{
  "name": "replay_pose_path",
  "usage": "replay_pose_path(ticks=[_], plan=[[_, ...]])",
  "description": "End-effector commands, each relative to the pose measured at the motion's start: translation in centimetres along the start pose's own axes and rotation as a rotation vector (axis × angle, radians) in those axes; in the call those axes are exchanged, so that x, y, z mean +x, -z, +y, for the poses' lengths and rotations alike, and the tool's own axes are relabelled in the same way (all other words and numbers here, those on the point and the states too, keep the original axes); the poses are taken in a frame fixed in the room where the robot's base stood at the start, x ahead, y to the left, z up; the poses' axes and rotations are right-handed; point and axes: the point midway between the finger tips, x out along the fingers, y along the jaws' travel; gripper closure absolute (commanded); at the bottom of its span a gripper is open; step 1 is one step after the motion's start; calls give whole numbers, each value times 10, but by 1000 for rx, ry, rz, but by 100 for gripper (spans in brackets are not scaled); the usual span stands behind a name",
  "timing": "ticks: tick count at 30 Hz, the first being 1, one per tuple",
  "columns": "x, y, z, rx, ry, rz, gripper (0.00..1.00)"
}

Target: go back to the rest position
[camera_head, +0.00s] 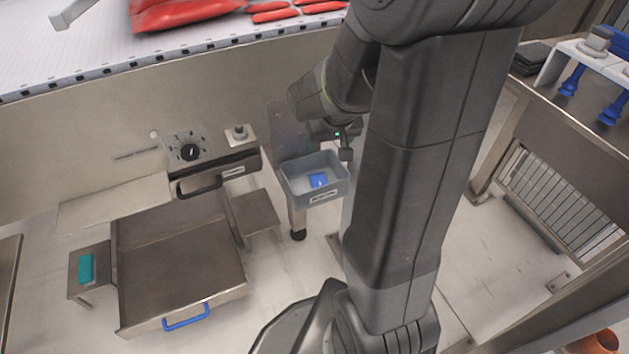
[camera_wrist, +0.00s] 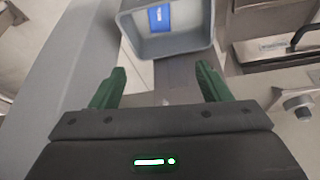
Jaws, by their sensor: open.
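My gripper (camera_wrist: 158,88) is open, with its two green fingers apart and nothing between them in the wrist view. In the head view my gripper (camera_head: 345,147) is small and partly hidden behind my arm, just above and beside a grey bin. The grey bin (camera_head: 300,190) holds a small blue item (camera_head: 318,180) on its floor. In the wrist view the bin (camera_wrist: 190,45) lies just beyond the fingertips with the blue item (camera_wrist: 160,17) inside.
An open drawer (camera_head: 180,265) with a blue handle (camera_head: 186,318) juts out at the lower left. A conveyor (camera_head: 100,50) carries red packs (camera_head: 180,12) above. A side table (camera_head: 577,92) with blue suction tools (camera_head: 571,80) stands at right.

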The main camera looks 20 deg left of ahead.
Motion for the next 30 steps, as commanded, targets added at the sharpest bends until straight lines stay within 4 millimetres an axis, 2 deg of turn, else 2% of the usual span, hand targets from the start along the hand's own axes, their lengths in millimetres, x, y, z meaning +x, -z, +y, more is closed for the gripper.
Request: replay_pose_path(ticks=[5,8,29,30], plan=[[3,0,0,0,0,-1,30],[11,-1,0,0,0,-2,30],[143,-2,0,0,0,-3,30],[133,3,0,0,0,1,30]])
